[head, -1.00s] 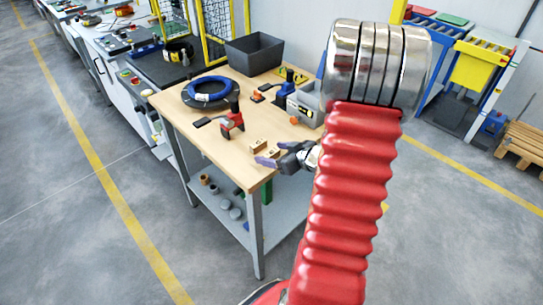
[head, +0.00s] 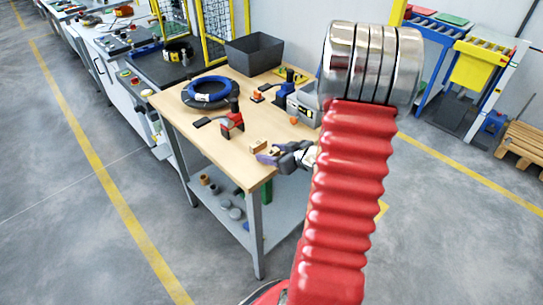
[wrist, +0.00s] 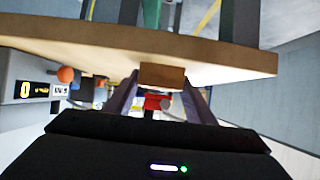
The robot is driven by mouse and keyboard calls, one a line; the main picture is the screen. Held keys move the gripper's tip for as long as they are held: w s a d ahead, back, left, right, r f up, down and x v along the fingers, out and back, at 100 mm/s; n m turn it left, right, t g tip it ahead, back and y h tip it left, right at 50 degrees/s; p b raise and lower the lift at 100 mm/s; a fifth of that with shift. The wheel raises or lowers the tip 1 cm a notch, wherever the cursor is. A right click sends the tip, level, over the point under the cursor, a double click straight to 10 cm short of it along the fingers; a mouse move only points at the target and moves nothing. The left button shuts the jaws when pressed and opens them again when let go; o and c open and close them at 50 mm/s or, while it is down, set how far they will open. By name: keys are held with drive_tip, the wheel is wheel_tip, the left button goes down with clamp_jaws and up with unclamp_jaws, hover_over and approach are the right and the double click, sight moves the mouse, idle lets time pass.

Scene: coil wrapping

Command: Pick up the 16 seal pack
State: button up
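A small brown box (wrist: 162,76), which looks like a seal pack, is at the table's near edge, in line with the space between my fingertips in the wrist view. No label can be read. My gripper (wrist: 162,88) has its fingers apart, one on each side of the box; contact cannot be made out. In the head view my gripper (head: 268,157) is low over the front corner of the wooden table (head: 190,125). A similar small tan box (head: 258,147) shows just behind the fingertips; my gripper hides the spot in front of it.
A red and black tool (head: 233,122), a blue coil (head: 207,90) and a dark grey bin (head: 254,53) are on the table. A grey machine (head: 306,105) is at its right side. My red arm hides part of the right.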

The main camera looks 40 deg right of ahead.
sight(271, 152)
drive_tip(key=c, duration=0.6)
drive_tip(key=shift+r, duration=0.1)
drive_tip(key=shift+c, duration=0.2)
drive_tip(key=shift+r, duration=4.9)
